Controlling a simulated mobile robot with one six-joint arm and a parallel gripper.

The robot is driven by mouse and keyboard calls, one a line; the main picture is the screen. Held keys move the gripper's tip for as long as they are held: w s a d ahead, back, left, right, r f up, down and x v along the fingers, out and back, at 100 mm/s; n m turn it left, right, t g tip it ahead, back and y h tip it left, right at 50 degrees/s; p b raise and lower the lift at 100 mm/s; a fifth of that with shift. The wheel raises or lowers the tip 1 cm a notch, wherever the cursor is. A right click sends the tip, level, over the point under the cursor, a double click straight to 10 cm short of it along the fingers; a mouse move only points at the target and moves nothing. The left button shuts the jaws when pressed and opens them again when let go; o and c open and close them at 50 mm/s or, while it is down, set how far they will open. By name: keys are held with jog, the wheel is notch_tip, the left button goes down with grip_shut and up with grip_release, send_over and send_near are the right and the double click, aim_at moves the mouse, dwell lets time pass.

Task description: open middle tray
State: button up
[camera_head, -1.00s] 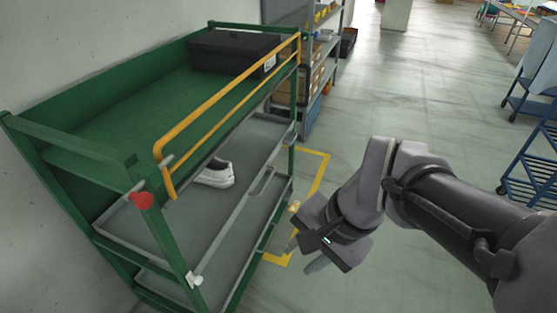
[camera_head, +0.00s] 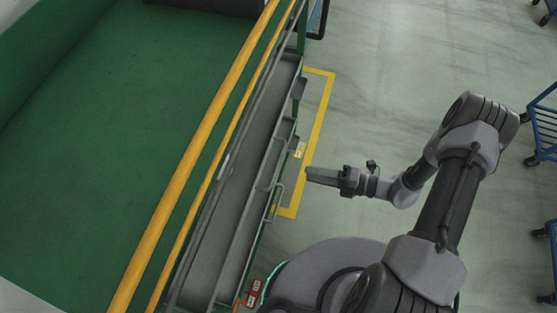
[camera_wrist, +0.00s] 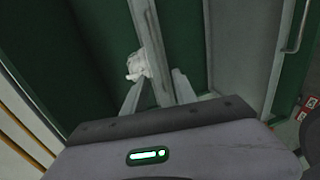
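The green rack (camera_head: 100,130) fills the left of the head view, seen from above. Below its yellow rail, a strip of a grey tray (camera_head: 230,225) shows; which level it is I cannot tell for sure. A thin bar handle (camera_head: 273,203) stands out from the tray side, and a similar handle shows in the wrist view (camera_wrist: 299,28). My gripper (camera_head: 309,174) points left at the rack, apart from the handle and to its upper right. In the wrist view my two fingers (camera_wrist: 157,82) are spread, with nothing held between them. The tray insides are mostly hidden.
A white clip (camera_wrist: 137,66) sits on a grey bar ahead of my fingers. The yellow rail (camera_head: 190,155) runs along the rack. Yellow floor tape (camera_head: 318,130) marks the floor beside it. Blue carts (camera_head: 545,130) stand at the far right; the floor between is clear.

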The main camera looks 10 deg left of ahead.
aim_at(276, 166)
jog(key=b+x, duration=0.2)
jog(key=x, duration=1)
jog(key=shift+a+f+b, duration=0.1)
jog(key=shift+a+b, duration=0.15)
jog(key=shift+b, duration=0.1)
jog(key=shift+c, duration=0.4)
grip_shut()
